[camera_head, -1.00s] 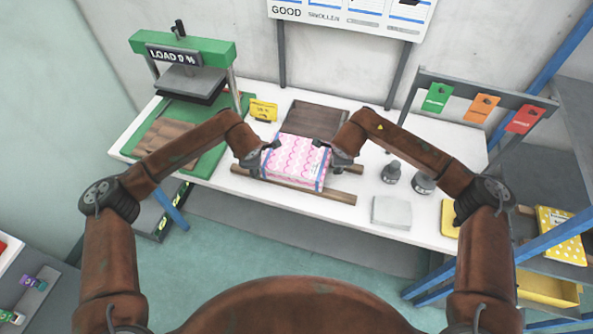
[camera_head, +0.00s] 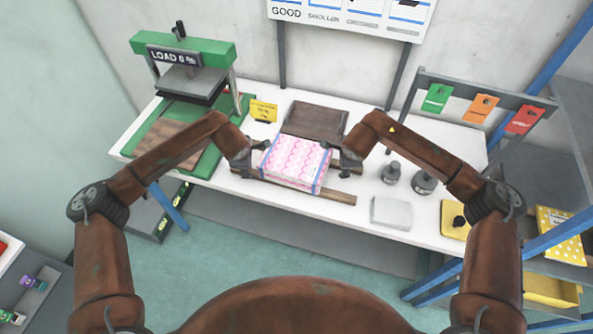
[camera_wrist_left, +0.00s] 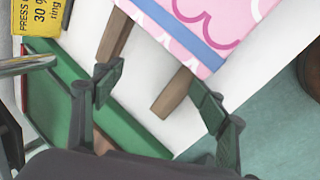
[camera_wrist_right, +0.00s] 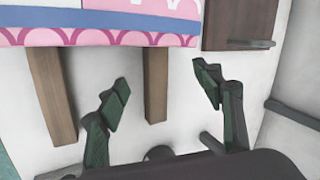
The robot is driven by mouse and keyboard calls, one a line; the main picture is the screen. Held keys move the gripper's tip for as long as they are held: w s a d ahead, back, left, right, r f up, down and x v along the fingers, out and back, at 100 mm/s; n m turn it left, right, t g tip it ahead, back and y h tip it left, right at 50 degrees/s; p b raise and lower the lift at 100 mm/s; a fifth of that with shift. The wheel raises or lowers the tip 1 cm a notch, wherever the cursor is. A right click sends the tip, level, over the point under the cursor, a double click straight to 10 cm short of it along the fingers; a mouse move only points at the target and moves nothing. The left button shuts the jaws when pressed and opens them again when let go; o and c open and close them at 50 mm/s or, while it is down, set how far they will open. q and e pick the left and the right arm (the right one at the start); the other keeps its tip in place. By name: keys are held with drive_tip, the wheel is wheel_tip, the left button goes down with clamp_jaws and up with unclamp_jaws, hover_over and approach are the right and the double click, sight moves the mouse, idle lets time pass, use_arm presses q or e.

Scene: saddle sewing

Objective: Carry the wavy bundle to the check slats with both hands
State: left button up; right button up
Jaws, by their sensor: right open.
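The wavy bundle (camera_head: 294,162), pink and white with blue bands, rests across the two brown check slats (camera_head: 330,194) on the white table. Its edge also shows in the left wrist view (camera_wrist_left: 205,25) and in the right wrist view (camera_wrist_right: 100,22). My left gripper (camera_head: 262,150) is open just left of the bundle, its fingers (camera_wrist_left: 160,95) apart with nothing between them. My right gripper (camera_head: 340,158) is open just right of the bundle, its fingers (camera_wrist_right: 165,85) apart and empty. Slat ends stick out past the bundle in both wrist views.
A dark wooden tray (camera_head: 314,119) lies behind the bundle. A green press (camera_head: 185,70) stands at left, with a yellow card (camera_head: 263,110) beside it. Dark weights (camera_head: 390,172), a grey block (camera_head: 391,212) and a yellow pad (camera_head: 455,220) are at right.

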use_arm(q)
drive_tip(key=shift+a+f, duration=0.1)
drive_tip(key=v, duration=0.8)
use_arm(e)
drive_tip(key=v, duration=1.2)
drive_tip(key=shift+f, duration=0.1)
